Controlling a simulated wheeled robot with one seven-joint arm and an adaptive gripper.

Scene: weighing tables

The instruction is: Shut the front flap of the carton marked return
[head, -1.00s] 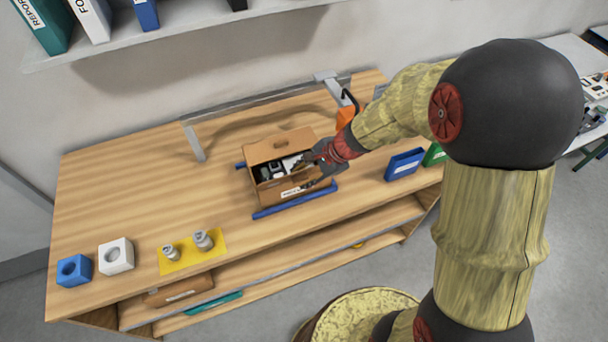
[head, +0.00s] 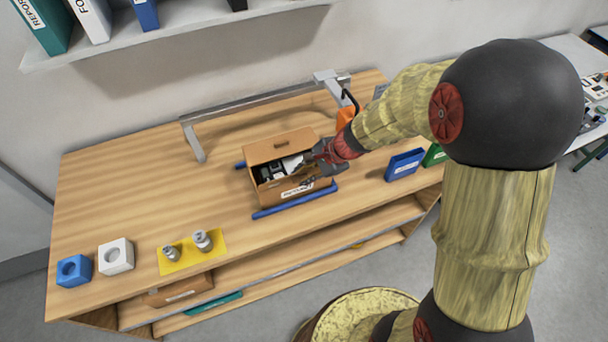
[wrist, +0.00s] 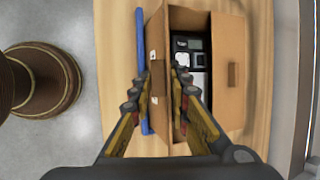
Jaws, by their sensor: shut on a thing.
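The brown carton (head: 262,196) stands on the wooden table with its top partly open, and dark and white items show inside. A white label with print too small to read is on its front. The back flap (head: 280,144) stands open and has a slot. My gripper (wrist: 168,68) is shut on the front flap near its right end, with a finger on either side. The fingers hide part of the flap.
A blue rail (head: 296,202) lies along the carton's front. A grey metal frame (head: 250,105) stands behind. Blue (head: 404,165) and green holders are to the right. A yellow mat (head: 190,254) with metal weights is front left.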

